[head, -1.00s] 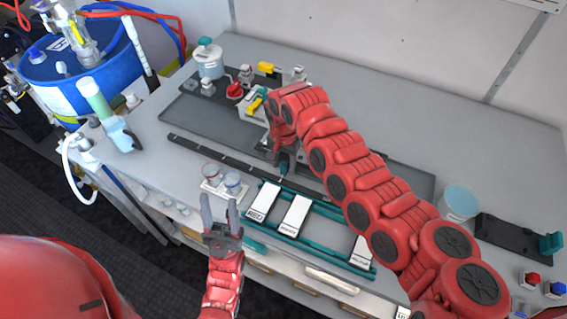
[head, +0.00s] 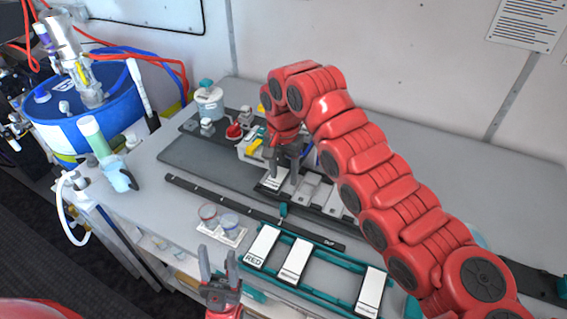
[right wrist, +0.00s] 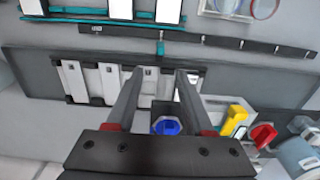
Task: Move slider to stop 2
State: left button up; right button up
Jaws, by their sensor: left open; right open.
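The black rail (head: 230,203) runs diagonally along the bench and carries small marks. A teal slider (head: 283,210) sits on it, right of the rail's middle; it also shows in the right wrist view (right wrist: 160,47) near the rail (right wrist: 210,40). I cannot read the stop numbers. My right gripper (head: 282,176) is open above the dark tray behind the rail, apart from the slider. In the right wrist view its fingers (right wrist: 158,78) are spread with nothing between them. My left gripper (head: 218,258) is open and empty at the front, near the two cups.
Two cups (head: 218,218) stand on a white holder in front of the rail. A teal rack (head: 317,262) with white cards lies to their right. A blue drum (head: 85,120) stands at left. Behind the rail, white blocks (head: 308,190) and a blue knob (right wrist: 165,126) are close to my right gripper.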

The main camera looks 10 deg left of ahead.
notch_tip(320, 180, up, 4)
jog(key=shift+f, duration=0.1)
dwell(0.6)
